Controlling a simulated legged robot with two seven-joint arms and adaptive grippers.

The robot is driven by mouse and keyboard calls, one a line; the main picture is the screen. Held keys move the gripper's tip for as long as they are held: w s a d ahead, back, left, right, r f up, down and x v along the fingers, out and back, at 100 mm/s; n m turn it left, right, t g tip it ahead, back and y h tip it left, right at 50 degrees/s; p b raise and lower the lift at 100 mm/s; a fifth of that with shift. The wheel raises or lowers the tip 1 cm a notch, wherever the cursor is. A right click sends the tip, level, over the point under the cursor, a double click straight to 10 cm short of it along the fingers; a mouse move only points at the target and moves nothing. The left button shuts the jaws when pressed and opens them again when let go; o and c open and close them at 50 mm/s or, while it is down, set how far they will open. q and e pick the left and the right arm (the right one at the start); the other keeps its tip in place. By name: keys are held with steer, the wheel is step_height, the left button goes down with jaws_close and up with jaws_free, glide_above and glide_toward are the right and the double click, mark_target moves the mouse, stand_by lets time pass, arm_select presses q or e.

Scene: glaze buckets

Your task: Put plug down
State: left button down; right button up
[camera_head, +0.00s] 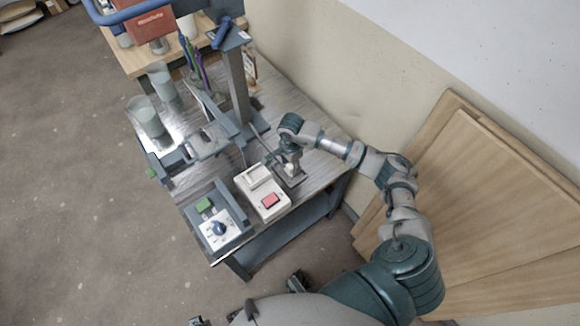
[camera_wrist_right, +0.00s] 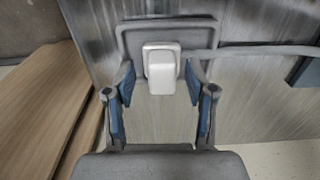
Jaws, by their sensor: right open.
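The white plug (camera_wrist_right: 160,66) sits on a grey rectangular pad or shallow holder (camera_wrist_right: 128,38) on the metal-topped table, with a grey cable leading off to the right in the right wrist view. In the head view the plug (camera_head: 291,168) is small and partly covered by my right gripper (camera_head: 287,163). My right gripper (camera_wrist_right: 160,78) is open, its blue-padded fingers on either side of the plug with gaps showing. I cannot tell its exact height over the pad.
A white box with a red switch (camera_head: 270,200) and a dial control box (camera_head: 218,229) stand near the table's front edge. A grey column (camera_head: 235,88) rises behind. Translucent buckets (camera_head: 146,115) stand at left. Wooden boards (camera_head: 480,190) lean on the right wall.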

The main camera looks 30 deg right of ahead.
mark_target(291, 166)
arm_select(q)
steer(key=f, duration=0.3)
steer(key=shift+s+f+p, duration=0.1)
steer(key=shift+s+p, duration=0.1)
steer(key=shift+p, duration=0.2)
arm_select(e)
step_height(291, 166, up, 10)
arm_select(q)
steer(key=shift+d, duration=0.25)
arm_select(e)
steer(key=shift+d, duration=0.35)
